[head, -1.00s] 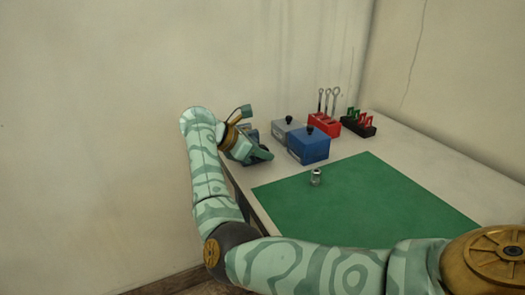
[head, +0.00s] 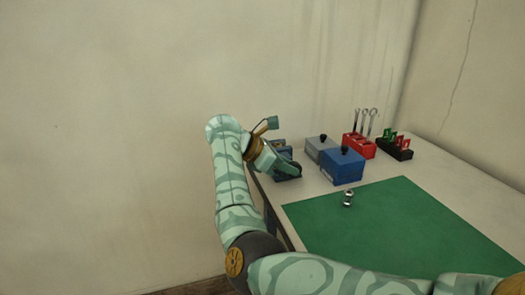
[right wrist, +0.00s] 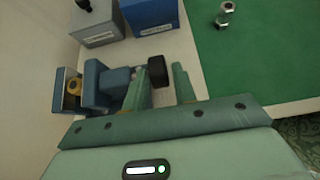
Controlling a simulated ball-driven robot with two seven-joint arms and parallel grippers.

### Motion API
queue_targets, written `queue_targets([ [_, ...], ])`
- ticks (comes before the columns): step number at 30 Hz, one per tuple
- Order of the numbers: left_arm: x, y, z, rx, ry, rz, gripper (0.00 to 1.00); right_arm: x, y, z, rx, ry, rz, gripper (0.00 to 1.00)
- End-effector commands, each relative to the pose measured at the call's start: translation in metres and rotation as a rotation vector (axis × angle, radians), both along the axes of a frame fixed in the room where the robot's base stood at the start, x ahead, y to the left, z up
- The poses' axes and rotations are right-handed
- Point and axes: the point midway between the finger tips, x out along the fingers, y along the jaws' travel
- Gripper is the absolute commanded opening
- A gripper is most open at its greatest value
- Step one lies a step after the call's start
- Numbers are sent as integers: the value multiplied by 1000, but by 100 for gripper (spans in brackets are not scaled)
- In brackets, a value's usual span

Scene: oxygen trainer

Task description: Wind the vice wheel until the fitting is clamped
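The blue vice (right wrist: 105,88) sits at the table's left end in the right wrist view; my right gripper and forearm mostly cover it in the head view (head: 281,145). A brass-coloured fitting (right wrist: 74,87) is between its jaws; I cannot tell whether both jaws touch it. The dark vice wheel (right wrist: 160,71) is on the right side of the vice. My right gripper (right wrist: 163,78) is open, its two fingers apart with the wheel near the left finger and a gap to the right one. It also shows in the head view (head: 296,167). My left gripper is not in view.
A metal fitting (head: 348,198) stands on the green mat (head: 400,230). A red wrench holder (head: 358,146) and a black rack (head: 394,150) are farther back. The mat is otherwise clear.

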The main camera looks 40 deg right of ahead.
Motion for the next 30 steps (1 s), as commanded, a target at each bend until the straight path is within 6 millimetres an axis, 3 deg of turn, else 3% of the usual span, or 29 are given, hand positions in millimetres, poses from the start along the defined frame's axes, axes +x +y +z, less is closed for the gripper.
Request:
queue_targets([
  [1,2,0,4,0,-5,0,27,4,10,13,1,-5,4,27],
  [6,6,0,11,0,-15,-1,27,16,48,41,1,-5,4,27],
  [15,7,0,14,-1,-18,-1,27,30,94,72,0,-1,1,27],
  [30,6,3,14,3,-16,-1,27,33,101,75,-5,1,-1,27],
])
